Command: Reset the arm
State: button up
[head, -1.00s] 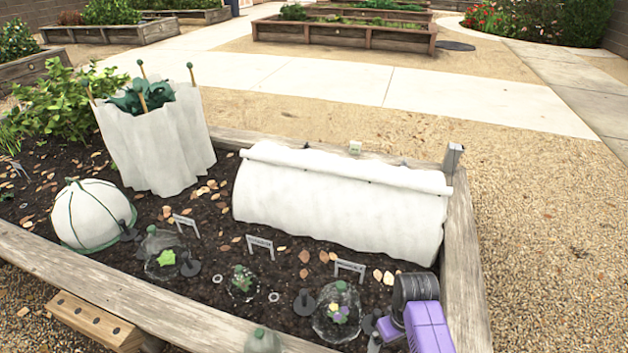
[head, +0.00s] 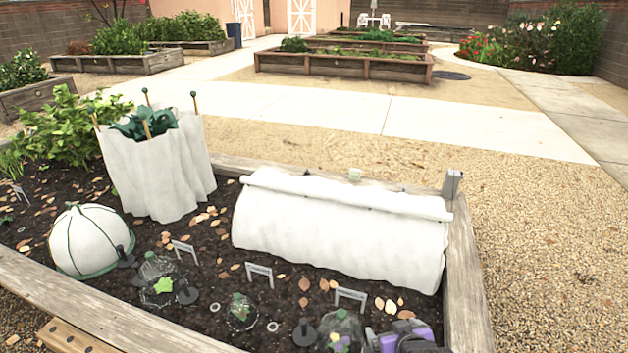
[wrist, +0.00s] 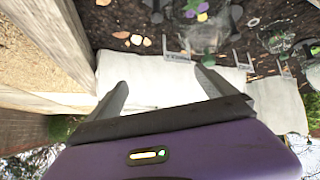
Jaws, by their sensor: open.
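My gripper (wrist: 163,88) shows in the wrist view with its two dark fingers spread apart and nothing between them. Beyond the fingers are the white row cover and soil. In the head view my purple and dark gripper end (head: 405,338) is at the bottom edge, partly cut off, close to the front right of the raised bed (head: 462,270). It is beside a clear cloche (head: 341,328) with a small plant under it. The fingertips cannot be made out in the head view.
A long white row cover (head: 340,232) lies along the bed's right half. A wrapped plant (head: 160,175) and a white dome (head: 88,240) stand at left. Two more clear cloches (head: 158,280) (head: 240,312) and small labels stand in the soil. Gravel (head: 540,250) at right is clear.

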jog(key=s+r+m+t+b, duration=0.1)
jog(key=s+r+t+b, duration=0.2)
jog(key=s, duration=0.8)
jog(key=s+r+t+b, duration=0.15)
jog(key=s+r, duration=0.45)
jog(key=s, duration=0.6)
jog(key=s+r+m+t+b, duration=0.1)
jog(key=s+r+t+b, duration=0.2)
jog(key=s, duration=0.8)
jog(key=s+g, duration=0.2)
jog(key=s, duration=0.8)
notch_tip(320, 180, up, 17)
jog(key=p, duration=1.6)
jog(key=shift+w+d+f+p, duration=0.15)
jog(key=shift+w+p, duration=0.05)
jog(key=shift+p, duration=0.1)
